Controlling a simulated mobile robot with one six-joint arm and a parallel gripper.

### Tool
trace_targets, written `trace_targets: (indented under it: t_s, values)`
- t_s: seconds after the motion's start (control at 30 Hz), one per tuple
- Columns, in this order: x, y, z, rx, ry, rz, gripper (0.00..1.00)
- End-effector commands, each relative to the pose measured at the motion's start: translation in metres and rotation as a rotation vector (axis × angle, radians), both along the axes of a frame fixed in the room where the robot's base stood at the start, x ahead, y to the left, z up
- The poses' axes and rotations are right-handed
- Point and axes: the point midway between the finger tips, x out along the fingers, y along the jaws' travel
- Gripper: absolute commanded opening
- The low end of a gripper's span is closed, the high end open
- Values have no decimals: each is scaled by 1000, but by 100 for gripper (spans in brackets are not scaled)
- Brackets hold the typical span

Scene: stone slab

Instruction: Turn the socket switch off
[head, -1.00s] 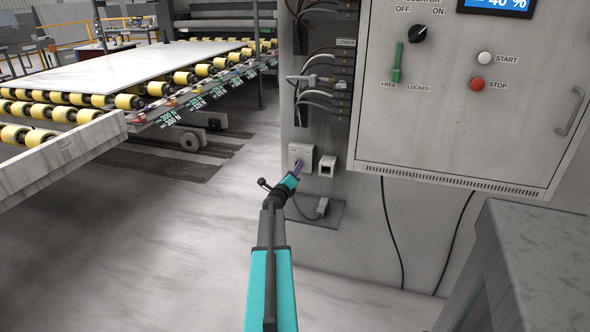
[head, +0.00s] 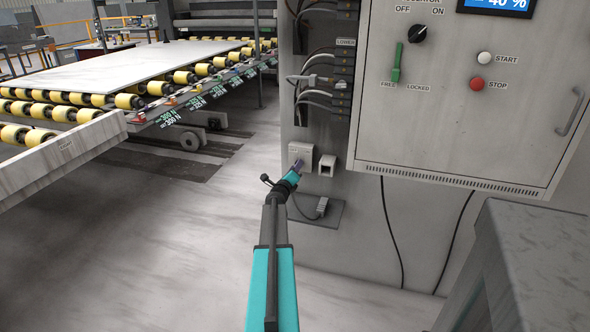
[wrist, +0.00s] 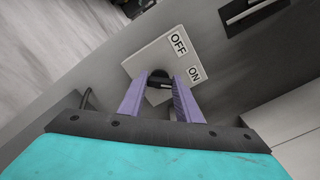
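The socket switch (head: 301,151) is a pale box on the grey panel, left of the small open socket. In the wrist view the switch box (wrist: 147,60) carries OFF and ON labels and a black knob (wrist: 158,77). A white mark on the knob points toward ON. My gripper (head: 297,165) is at the front of the switch box. In the wrist view the purple fingers of my gripper (wrist: 160,84) are apart, with the knob between their tips. I cannot tell whether they touch it.
A pale socket (head: 327,166) is just right of the switch. A ledge with a plug (head: 321,207) lies below. The control cabinet (head: 460,130) juts out at upper right. A roller conveyor (head: 130,95) stands at left, with open floor between.

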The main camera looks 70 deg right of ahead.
Motion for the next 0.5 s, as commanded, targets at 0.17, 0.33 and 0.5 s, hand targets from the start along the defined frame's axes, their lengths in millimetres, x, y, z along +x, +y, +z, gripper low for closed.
trace_targets:
  t_s: [0.17, 0.33, 0.5]
  values:
    - [0, 0, 0, 0, 4, 0, 8]
    - [0, 0, 0, -2, 30, 0, 8]
    - [1, 0, 1, -5, 93, 0, 8]
